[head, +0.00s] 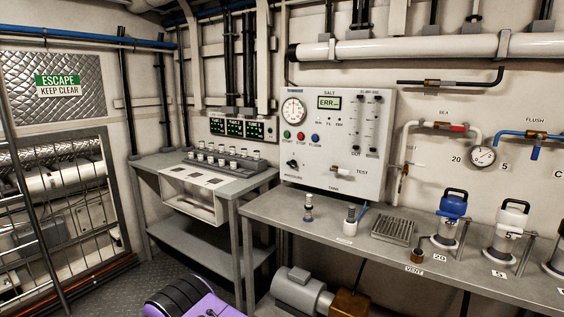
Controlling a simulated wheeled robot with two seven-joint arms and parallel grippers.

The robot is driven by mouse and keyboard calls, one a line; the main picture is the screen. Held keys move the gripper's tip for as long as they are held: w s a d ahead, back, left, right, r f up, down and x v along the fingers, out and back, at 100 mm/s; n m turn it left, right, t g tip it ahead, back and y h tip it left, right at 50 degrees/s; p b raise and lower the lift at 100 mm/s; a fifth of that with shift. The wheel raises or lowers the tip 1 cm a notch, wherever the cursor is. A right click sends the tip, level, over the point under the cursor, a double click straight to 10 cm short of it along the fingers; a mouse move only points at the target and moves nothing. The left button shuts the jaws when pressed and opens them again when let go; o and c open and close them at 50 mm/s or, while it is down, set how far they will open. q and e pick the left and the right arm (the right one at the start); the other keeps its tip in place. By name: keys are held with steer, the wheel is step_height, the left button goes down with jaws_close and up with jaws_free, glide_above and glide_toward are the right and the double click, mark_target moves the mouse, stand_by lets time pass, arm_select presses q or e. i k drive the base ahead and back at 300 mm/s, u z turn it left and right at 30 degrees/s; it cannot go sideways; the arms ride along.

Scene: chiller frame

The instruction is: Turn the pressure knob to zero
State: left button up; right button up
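A white control panel (345,185) is fixed to the wall above the right bench. A small black knob (293,163) sits on its lower left, with a small label under it that is too small to read surely. This looks like the pressure knob; its pointer setting cannot be told. A round dial gauge (293,110) is above it on the panel. A display (329,102) reads "ERR". Green, red and blue buttons (300,136) lie between the gauge and the knob. Neither of my grippers is in view.
A grey bench (420,250) runs below the panel, carrying small bottles, a drain tray (392,230) and blue and white canisters (450,220). A side table (205,160) holds a rack of vials. A grey motor (300,290) stands under the bench. A small lever valve (340,170) is right of the knob.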

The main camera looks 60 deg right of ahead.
mark_target(293, 163)
steer(key=z, duration=0.4)
steer(key=i, duration=1.25)
steer(key=z, duration=1.7)
steer(key=i, duration=0.9)
steer(key=z, duration=0.95)
